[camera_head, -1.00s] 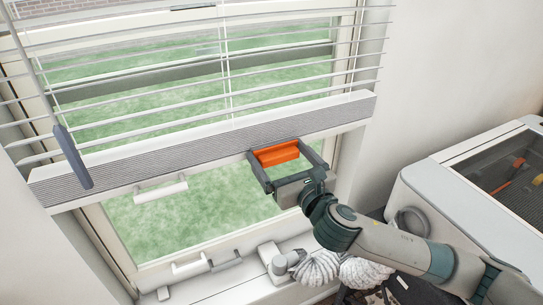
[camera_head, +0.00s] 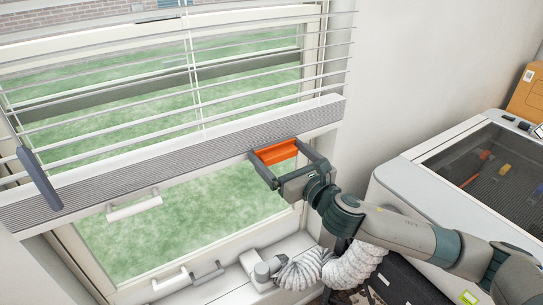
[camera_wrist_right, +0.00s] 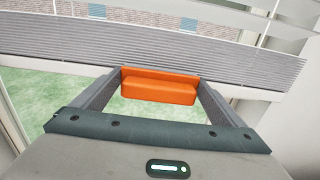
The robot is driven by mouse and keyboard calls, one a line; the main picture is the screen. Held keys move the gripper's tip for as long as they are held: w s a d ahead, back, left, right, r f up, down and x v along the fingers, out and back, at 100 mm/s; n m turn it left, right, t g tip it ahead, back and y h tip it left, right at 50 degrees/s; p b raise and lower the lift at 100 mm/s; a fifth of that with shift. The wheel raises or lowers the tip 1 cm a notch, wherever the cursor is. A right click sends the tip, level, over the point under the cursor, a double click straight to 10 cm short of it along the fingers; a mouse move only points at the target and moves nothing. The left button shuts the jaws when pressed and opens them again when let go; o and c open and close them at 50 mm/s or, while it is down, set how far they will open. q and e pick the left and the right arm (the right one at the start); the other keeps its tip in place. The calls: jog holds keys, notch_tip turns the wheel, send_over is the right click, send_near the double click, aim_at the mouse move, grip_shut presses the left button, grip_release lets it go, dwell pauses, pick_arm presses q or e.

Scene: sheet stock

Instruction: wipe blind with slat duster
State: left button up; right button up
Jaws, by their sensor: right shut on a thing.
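The blind (camera_head: 170,158) hangs across the window, with thin white slats above and a grey ribbed stack at the bottom on a pale rail. My right gripper (camera_head: 283,163) is shut on an orange block, which I take to be the slat duster (camera_head: 276,152). It is held at the lower right of the blind, in front of the ribbed stack. In the right wrist view the duster (camera_wrist_right: 160,87) sits between the two fingers, overlapping the blind's lower edge (camera_wrist_right: 95,62). The picture does not show whether it touches the blind. My left gripper is out of view.
A dark wand (camera_head: 38,178) hangs at the blind's left. White handles (camera_head: 134,206) are on the window frame. A ribbed white hose (camera_head: 340,268) lies below my right arm. A glass-lidded machine (camera_head: 400,200) stands right, with a cardboard box (camera_head: 526,95) behind it.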

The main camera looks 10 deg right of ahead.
aim_at(293, 152)
jog(key=shift+w+d+b, duration=0.25)
jog(key=shift+w+d, duration=0.75)
jog(key=shift+d, duration=1.7)
jog(key=shift+w+d+b, duration=0.2)
jog(key=shift+w+d, duration=0.75)
jog(key=shift+d, duration=1.8)
jog(key=shift+w+d+b, duration=0.25)
jog(key=shift+w+d, duration=0.75)
jog(key=shift+d, duration=1.7)
jog(key=shift+a, duration=0.1)
jog(key=shift+s+a+p, duration=0.8)
jog(key=shift+a+p, duration=0.05)
jog(key=shift+a, duration=1.35)
jog(key=shift+s+a+p, duration=0.8)
jog(key=shift+a+p, duration=0.1)
jog(key=shift+a, duration=1.25)
jog(key=shift+s+a+p, duration=0.8)
jog(key=shift+a+p, duration=0.05)
jog(key=shift+a, duration=1.35)
jog(key=shift+s, duration=0.1)
jog(key=shift+v, duration=3.4)
